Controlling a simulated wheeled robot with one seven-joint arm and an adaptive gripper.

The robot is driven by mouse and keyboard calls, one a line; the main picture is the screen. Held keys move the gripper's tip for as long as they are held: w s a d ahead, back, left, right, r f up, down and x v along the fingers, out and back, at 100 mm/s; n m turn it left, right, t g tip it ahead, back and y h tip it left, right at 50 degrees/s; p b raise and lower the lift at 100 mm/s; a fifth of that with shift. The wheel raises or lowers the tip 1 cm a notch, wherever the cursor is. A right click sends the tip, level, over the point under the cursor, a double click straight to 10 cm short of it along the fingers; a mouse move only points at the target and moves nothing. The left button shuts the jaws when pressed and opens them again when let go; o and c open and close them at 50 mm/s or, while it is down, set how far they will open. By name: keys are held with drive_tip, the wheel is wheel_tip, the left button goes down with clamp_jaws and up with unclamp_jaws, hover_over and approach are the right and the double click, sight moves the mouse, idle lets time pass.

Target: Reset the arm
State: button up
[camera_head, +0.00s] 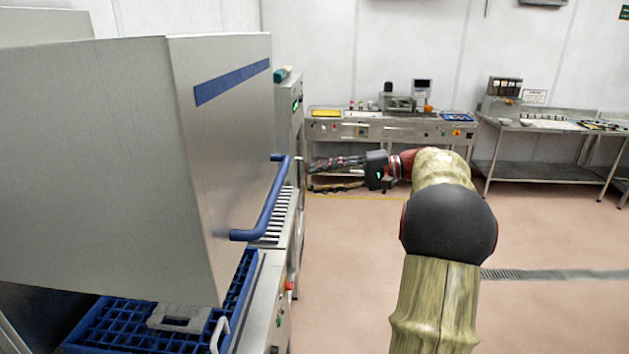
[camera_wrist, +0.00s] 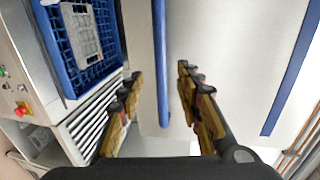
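My gripper (camera_head: 318,174) is at the end of my arm, which reaches out to the left across the middle of the head view. In the wrist view my gripper (camera_wrist: 158,88) has its two fingers apart. The blue bar handle (camera_wrist: 161,60) of the large steel hood runs between the fingers in that picture. I see no finger touching it. In the head view the same blue handle (camera_head: 268,208) is on the hood's right face, left of my fingertips. The steel hood (camera_head: 120,150) stands above a blue rack.
A blue dishwasher rack (camera_head: 125,325) with a grey plate-like piece (camera_head: 180,318) sits under the hood. A slatted conveyor (camera_head: 280,215) runs beyond it. A steel bench with equipment (camera_head: 395,128) and a steel table (camera_head: 550,125) stand at the back. The floor on the right is clear.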

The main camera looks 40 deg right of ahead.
idle(0.5)
wheel_tip(320, 180, down, 12)
drive_tip(key=s+d+m+g+h, duration=0.1)
drive_tip(key=s+m+g+h, duration=0.1)
drive_tip(key=m+h, duration=0.15)
drive_tip(key=s+a+f+g+h, duration=0.2)
drive_tip(key=s+a+f+g, duration=0.3)
drive_tip(key=a, duration=0.4)
drive_tip(key=s+a+n+h, duration=0.1)
drive_tip(key=s+a+n, duration=0.3)
drive_tip(key=a, duration=0.6)
drive_tip(key=s+a+n+h+b, duration=0.1)
drive_tip(key=s+a+n, duration=0.4)
drive_tip(key=a, duration=0.5)
drive_tip(key=s+a+f+n+h+b, duration=0.1)
drive_tip(key=s+a+n+h, duration=0.2)
drive_tip(key=a, duration=0.7)
drive_tip(key=shift+s+n+t, duration=0.3)
drive_tip(key=shift+s+n, duration=0.45)
drive_tip(key=shift+s, duration=0.1)
drive_tip(key=shift+f, duration=0.1)
